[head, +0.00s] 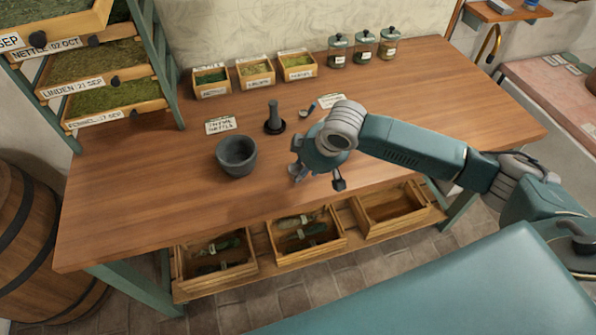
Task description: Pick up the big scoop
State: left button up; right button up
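A small scoop (306,112) with a thin handle lies on the wooden table (440,110), beside a white label card (332,100). Whether it is the big scoop I cannot tell, and no second scoop shows. My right gripper (318,181) hangs over the table in front of the scoop, nearer the front edge. Its fingers are spread apart with nothing visible between them. The gripper and its wrist hide part of the tabletop. My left gripper is not in view.
A grey mortar (237,156) stands left of my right gripper, and a dark pestle (274,118) stands upright behind it. Small herb boxes (255,73) and glass jars (364,48) line the back. The table's right side is clear.

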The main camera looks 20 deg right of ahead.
grip_shut()
notch_tip(320, 180, up, 20)
jog(key=b, duration=0.2)
dwell(0.4)
